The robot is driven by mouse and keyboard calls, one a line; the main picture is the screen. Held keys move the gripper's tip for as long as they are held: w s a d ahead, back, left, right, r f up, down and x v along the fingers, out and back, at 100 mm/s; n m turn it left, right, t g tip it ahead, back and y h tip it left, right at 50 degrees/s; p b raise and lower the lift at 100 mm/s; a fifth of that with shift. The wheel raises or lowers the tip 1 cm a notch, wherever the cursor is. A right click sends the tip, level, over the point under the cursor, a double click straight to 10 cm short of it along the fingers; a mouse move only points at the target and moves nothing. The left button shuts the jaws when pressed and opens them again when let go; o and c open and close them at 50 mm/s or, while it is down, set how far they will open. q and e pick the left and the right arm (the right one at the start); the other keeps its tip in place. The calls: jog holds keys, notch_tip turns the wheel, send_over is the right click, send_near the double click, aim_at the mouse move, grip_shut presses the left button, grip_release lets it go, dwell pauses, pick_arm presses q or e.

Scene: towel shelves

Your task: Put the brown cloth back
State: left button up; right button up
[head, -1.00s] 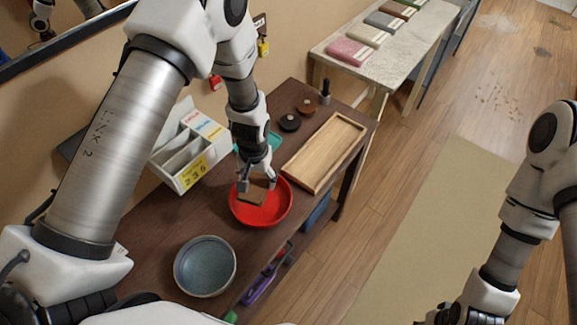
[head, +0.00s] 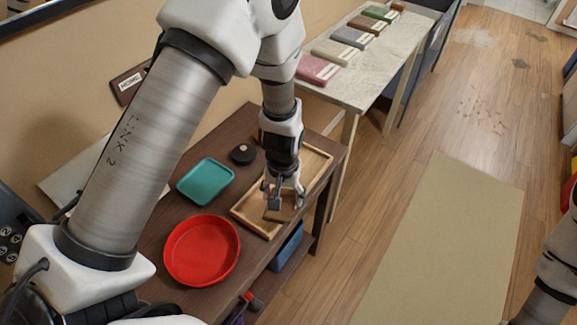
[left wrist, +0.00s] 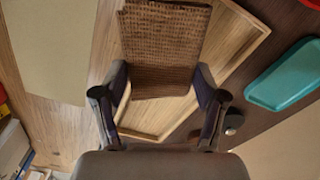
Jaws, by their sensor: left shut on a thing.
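My left gripper (head: 284,197) is shut on the brown cloth (head: 282,214) and holds it over the near end of the wooden tray (head: 247,216). In the left wrist view the cloth (left wrist: 165,45) is a woven brown piece between the two fingers (left wrist: 160,105), with the tray (left wrist: 245,45) behind it. The red bowl (head: 201,251) stands empty on the dark table. On the pale bench, another brown folded cloth (head: 367,25) lies in a row between a grey cloth (head: 350,38) and a green cloth (head: 381,13). My right gripper is out of view.
A teal tray (head: 205,181) and a black round object (head: 242,154) are on the dark table (head: 222,143). Pink (head: 317,70) and beige (head: 333,51) cloths lie at the bench's near end. The bench front (head: 374,77) is bare. A beige mat (head: 440,240) covers open floor at right.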

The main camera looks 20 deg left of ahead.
pick_arm(q)
jog(key=w+a, duration=0.1)
jog(key=w, duration=0.2)
jog(key=w+a+p, duration=0.1)
jog(key=w, duration=0.2)
jog(key=w+a+f+p, duration=0.1)
jog(key=w, duration=0.3)
jog(key=shift+w+a+f, duration=0.1)
jog(key=shift+w+f, duration=0.15)
jog(key=shift+f, duration=0.05)
notch_tip(320, 180, down, 3)
jog(key=shift+w+f+p, duration=0.1)
jog(key=shift+w+p, duration=0.05)
jog(key=shift+p, duration=0.7)
jog(key=shift+f+b, duration=0.3)
jog(key=shift+b, duration=0.05)
jog(key=o, duration=1.2)
jog(key=shift+r, duration=0.1)
jog(key=shift+r+p, duration=0.35)
jog(key=shift+p, duration=0.05)
notch_tip(320, 180, up, 12)
jog(key=b, duration=0.3)
jog(key=shift+f, duration=0.15)
